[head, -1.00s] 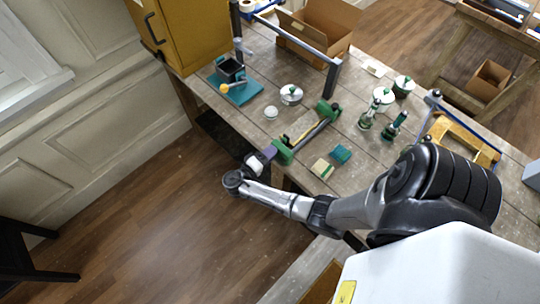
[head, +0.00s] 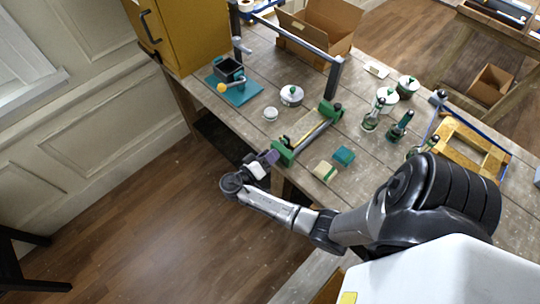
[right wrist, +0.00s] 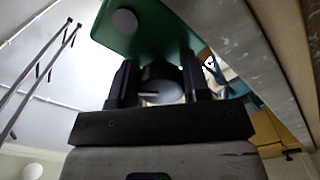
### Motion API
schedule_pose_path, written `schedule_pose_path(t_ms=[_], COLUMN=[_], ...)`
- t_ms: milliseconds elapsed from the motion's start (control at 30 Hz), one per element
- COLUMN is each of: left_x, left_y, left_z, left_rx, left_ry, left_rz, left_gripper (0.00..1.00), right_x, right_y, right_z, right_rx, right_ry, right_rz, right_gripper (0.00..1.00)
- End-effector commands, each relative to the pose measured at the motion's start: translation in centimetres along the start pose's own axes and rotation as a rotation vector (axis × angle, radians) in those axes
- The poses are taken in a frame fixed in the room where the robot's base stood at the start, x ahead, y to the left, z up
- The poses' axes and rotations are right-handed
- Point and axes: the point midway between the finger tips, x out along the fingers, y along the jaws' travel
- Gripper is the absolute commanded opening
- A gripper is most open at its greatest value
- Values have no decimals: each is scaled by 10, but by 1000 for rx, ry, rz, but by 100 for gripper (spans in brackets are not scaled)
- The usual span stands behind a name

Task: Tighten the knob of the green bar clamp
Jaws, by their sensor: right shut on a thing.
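The green bar clamp (head: 283,153) lies on the wooden workbench, its near green jaw at the front edge and its bar running back to a second green jaw (head: 330,110). My right gripper (head: 270,158) is at the front edge, against the near jaw's outer side. In the right wrist view, its two dark fingers (right wrist: 160,84) are shut on the clamp's dark round knob (right wrist: 160,82), just below the green jaw (right wrist: 145,28). The knob is hidden by the gripper in the head view. My left gripper is out of view.
Beside the clamp lie a teal block (head: 344,155) and a pale green-striped block (head: 324,171). Green-and-glass bottles (head: 371,120), lidded pots (head: 291,95), a teal-based device (head: 235,88) and a cardboard box (head: 320,35) stand farther back. Floor is open in front of the bench.

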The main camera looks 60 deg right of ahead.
Motion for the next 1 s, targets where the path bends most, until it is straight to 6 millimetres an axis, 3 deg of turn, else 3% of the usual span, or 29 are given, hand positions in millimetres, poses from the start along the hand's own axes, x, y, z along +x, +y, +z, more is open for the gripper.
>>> schedule_pose_path(t_ms=[367, 400, 633, 1000], left_x=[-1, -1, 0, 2], left_y=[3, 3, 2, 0], left_z=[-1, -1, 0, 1], left_rx=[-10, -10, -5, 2], left_ry=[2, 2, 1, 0], left_rz=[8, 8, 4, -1], left_gripper=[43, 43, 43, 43], right_x=[-4, -4, -2, -8], right_y=[2, 2, 2, 0], right_z=[-4, -4, -2, 0], right_rx=[13, 13, 8, 5], right_ry=[3, 3, 2, 1], right_rz=[-1, -1, -1, -2], right_gripper=[19, 45, 67, 69])
